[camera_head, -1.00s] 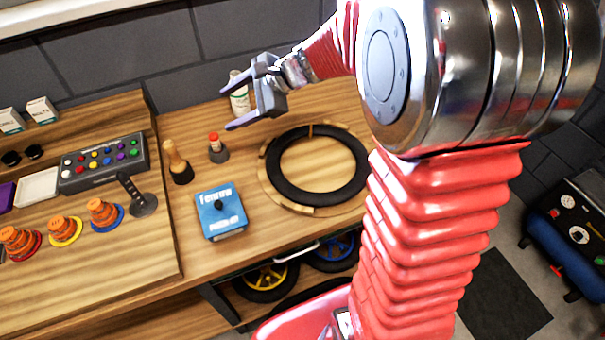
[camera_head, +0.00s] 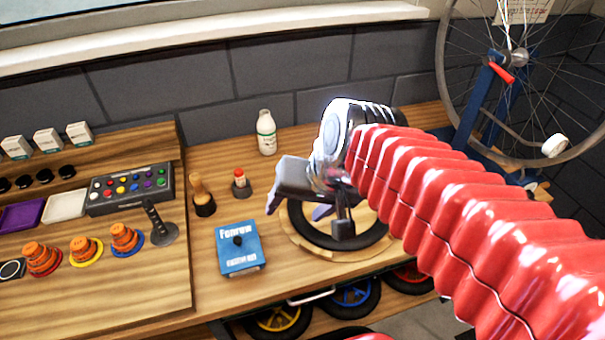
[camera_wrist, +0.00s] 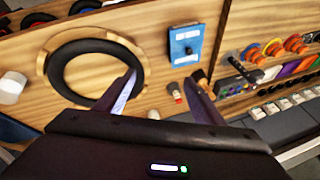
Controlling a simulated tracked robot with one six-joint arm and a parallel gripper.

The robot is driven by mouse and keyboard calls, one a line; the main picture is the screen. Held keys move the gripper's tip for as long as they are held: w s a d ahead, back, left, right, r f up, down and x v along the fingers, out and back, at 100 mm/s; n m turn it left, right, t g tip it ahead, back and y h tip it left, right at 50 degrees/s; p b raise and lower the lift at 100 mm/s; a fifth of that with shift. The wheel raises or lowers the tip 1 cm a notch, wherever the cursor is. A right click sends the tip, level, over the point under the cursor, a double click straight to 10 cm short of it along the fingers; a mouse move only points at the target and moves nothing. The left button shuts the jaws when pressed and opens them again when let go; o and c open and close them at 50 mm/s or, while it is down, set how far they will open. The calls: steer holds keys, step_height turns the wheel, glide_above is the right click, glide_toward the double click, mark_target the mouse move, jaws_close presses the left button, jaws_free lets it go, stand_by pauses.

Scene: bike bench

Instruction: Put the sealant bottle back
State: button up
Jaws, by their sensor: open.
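The sealant bottle (camera_head: 266,133), white with a label and white cap, stands upright at the back of the bench near the grey wall. In the wrist view a small white piece, probably the bottle (camera_wrist: 153,114), shows just above the gripper body, which hides the rest. My gripper (camera_head: 328,214) is open and empty, above the black tyre on its round wooden board (camera_head: 300,245), to the right of and nearer than the bottle. In the wrist view my two fingers (camera_wrist: 165,85) are spread apart with nothing between their tips.
A red-capped small bottle (camera_head: 240,184), a wooden-handled tool (camera_head: 202,195) and a blue box (camera_head: 238,247) stand left of the tyre. A raised wooden shelf unit (camera_head: 110,290) fills the left. A wheel stand (camera_head: 480,100) is at the right.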

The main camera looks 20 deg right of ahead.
steer(key=s+d+n, duration=0.1)
steer(key=s+d+n+h, duration=0.1)
steer(key=s, duration=0.1)
steer(key=s+d+n+h, duration=0.1)
steer(key=shift+s+d+n+t, duration=0.3)
steer(key=shift+s+t, duration=0.05)
steer(key=shift+t, duration=0.05)
steer(key=shift+c, duration=0.3)
